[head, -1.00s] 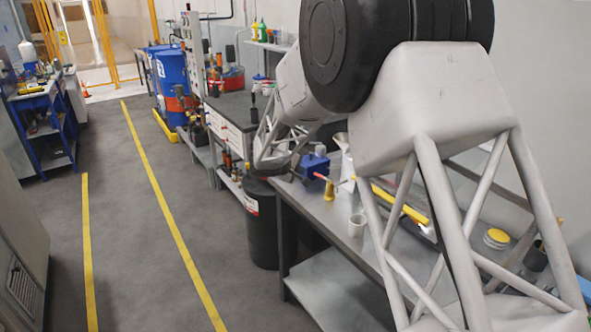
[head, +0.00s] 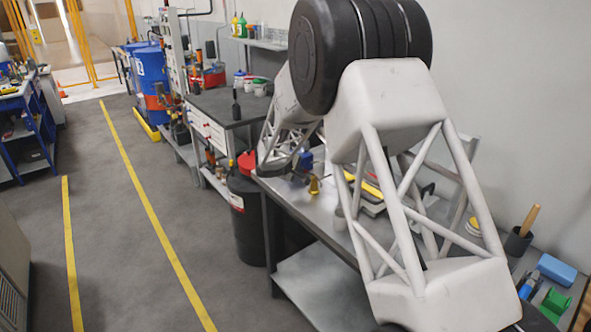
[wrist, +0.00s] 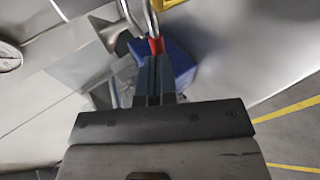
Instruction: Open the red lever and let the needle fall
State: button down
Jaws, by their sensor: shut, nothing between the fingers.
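In the wrist view, the red lever (wrist: 156,46) is a short red piece beside a blue block (wrist: 181,62). My gripper (wrist: 155,62) is shut and empty, with its dark fingertips right at the near end of the red lever. Whether they touch it I cannot tell. In the head view, the blue block (head: 306,160) shows only in part beside my arm on the workbench, and the fingertips are hard to make out there. I cannot make out the needle in either view.
The grey metal workbench (head: 300,205) holds a small yellow piece (head: 314,186) close to the blue block. A black bin (head: 247,220) stands at its left end. A blue block-like item (head: 557,269) and a green item (head: 553,305) lie at the right.

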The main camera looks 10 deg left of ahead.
jog(key=shift+w, duration=0.1)
dwell(0.3)
jog(key=shift+w+d+m+g+h, duration=0.1)
jog(key=shift+w+m+g+h, duration=0.45)
jog(key=shift+m, duration=0.25)
jog(key=shift+w+d, duration=0.15)
jog(key=shift+w, duration=0.05)
jog(key=shift+s, duration=0.25)
jog(key=shift+s, duration=0.5)
jog(key=shift+s, duration=0.1)
jog(key=a+v, duration=0.1)
jog(key=v, duration=1.3)
jog(key=shift+w+f, duration=0.2)
jog(key=shift+w, duration=0.15)
